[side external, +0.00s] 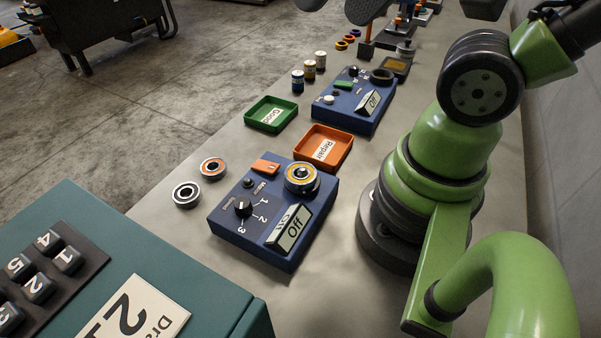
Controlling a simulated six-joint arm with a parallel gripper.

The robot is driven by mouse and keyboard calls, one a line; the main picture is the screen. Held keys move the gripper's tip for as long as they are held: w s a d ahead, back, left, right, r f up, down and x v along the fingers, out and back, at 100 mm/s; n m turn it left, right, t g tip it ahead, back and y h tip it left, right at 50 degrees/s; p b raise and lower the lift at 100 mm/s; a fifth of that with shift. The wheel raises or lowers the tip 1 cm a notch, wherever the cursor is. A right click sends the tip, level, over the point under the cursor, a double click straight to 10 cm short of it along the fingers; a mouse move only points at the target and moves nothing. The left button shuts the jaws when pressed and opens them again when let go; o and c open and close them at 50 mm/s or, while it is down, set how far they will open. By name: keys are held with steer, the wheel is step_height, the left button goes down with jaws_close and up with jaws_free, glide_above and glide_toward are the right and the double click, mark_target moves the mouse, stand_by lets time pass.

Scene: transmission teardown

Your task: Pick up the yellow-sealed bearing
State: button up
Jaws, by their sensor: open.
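A bearing with a yellow seal ring and silver rims (301,176) sits on the round mount at the back right corner of a blue test box (228,222). The box's display reads "Off". My gripper is out of the picture; only my green and black arm links show, on the right. No gripper part is seen near the bearing. An orange-sealed bearing (213,168) and a dark-sealed bearing (187,194) lie on the bench left of the box.
A green "Good" tray (258,124) and an orange "Repair" tray (338,134) stand behind the box, both looking empty. A second blue box (345,118) stands farther back, with small cylinders (309,70) beside it. A teal cabinet (160,262) fills the front left.

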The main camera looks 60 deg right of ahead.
steer(key=w+f+m+g, duration=0.3)
steer(key=w+f+g, duration=0.1)
steer(key=f, duration=0.3)
steer(key=m+g+h, duration=0.2)
steer(key=m+g, duration=0.1)
steer(key=m, duration=0.1)
glide_above(301, 169)
step_height(301, 169, down, 8)
steer(key=shift+f, duration=4.9)
steer(key=c, duration=1.1)
steer(key=shift+c, duration=0.2)
